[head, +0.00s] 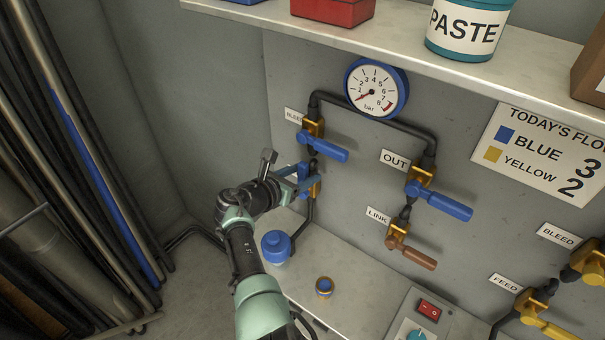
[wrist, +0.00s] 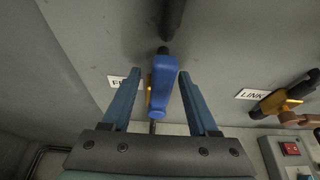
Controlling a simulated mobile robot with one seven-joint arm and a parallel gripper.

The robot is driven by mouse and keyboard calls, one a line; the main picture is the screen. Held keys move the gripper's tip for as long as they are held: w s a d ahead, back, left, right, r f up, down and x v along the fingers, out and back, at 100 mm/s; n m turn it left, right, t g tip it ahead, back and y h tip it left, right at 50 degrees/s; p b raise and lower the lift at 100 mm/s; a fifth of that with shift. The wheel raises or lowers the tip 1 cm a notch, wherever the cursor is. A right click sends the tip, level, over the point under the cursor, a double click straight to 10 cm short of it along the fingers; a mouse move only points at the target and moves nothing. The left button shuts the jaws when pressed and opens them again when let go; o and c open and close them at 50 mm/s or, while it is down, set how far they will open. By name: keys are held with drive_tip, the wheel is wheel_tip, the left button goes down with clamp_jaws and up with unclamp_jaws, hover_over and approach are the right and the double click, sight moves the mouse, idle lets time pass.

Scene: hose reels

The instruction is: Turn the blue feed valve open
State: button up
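The blue feed valve has a blue handle (wrist: 165,88) on a brass body (head: 315,188), fixed to the grey wall. Its label (wrist: 117,82) starts with F and is partly hidden by a finger. My gripper (wrist: 158,76) is open, with one finger on each side of the handle. A gap shows at the left finger; the right fingertip is very close to the handle, and I cannot tell whether it touches. In the head view my gripper (head: 299,180) is at this valve and hides much of its handle.
Above is a blue-handled bleed valve (head: 323,147). To the right are the out valve (head: 440,199) and the brown-handled link valve (head: 412,254). A gauge (head: 376,90) hangs under the shelf (head: 400,50).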

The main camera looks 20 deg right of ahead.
drive_tip(key=shift+s+a+r+p, duration=0.25)
drive_tip(key=shift+a+p, duration=0.05)
drive_tip(key=shift+p, duration=0.15)
drive_tip(key=p+v, duration=0.3)
drive_tip(key=v, duration=0.9)
drive_tip(key=shift+r, duration=0.1)
